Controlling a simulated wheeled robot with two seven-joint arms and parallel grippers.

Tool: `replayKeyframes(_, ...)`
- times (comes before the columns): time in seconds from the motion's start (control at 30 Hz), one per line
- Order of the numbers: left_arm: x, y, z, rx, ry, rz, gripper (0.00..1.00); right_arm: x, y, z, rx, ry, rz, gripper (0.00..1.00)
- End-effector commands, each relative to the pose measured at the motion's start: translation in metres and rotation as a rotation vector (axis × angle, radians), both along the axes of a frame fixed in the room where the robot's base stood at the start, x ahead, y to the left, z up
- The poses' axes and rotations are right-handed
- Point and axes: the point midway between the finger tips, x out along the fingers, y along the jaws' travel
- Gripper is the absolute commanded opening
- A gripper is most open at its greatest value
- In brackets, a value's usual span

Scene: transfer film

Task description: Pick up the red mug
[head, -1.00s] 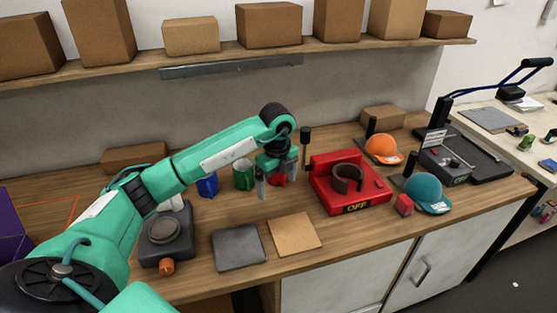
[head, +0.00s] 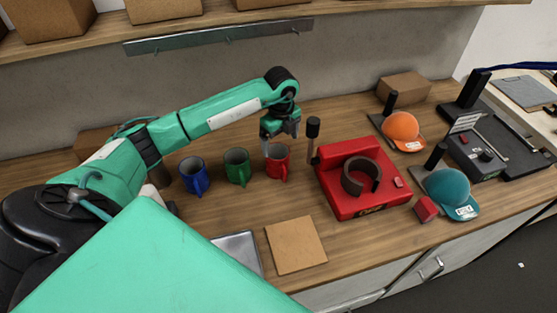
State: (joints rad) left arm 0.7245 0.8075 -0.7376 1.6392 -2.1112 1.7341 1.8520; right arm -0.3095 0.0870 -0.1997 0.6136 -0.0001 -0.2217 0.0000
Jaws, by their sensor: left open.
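The red mug (head: 279,163) stands upright on the wooden counter, at the right end of a row with a green mug (head: 237,167) and a blue mug (head: 194,176). My left gripper (head: 281,143) is open and points down at the red mug's upper part. One finger overlaps the mug's left rim in the picture; I cannot tell whether it touches. My right gripper is not in view.
A red mug press (head: 345,207) stands just right of the red mug, with a black-topped post (head: 313,130) between them. Orange (head: 402,130) and teal (head: 450,188) caps are at right.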

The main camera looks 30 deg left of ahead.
Motion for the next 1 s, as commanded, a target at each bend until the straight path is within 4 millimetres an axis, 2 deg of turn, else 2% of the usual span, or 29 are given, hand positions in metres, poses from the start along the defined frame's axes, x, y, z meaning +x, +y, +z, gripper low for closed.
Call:
replayKeyframes(0.13, 0.0, 0.0, -0.02, -0.001, 0.001, 0.002, 0.93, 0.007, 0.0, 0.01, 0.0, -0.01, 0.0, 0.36)
replayKeyframes(0.37, 0.0, 0.001, -0.033, 0.001, 0.002, 0.001, 0.93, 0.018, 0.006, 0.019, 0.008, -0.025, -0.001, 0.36)
replayKeyframes(0.53, -0.002, 0.003, -0.051, 0.0, 0.003, 0.001, 0.93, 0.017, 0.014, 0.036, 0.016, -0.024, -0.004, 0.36)
replayKeyframes(0.7, -0.001, 0.004, -0.073, -0.002, 0.001, 0.001, 0.93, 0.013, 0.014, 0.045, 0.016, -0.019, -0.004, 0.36)
replayKeyframes(1.0, -0.001, 0.005, -0.081, 0.0, -0.001, 0.0, 0.93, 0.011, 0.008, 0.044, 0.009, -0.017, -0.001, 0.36)
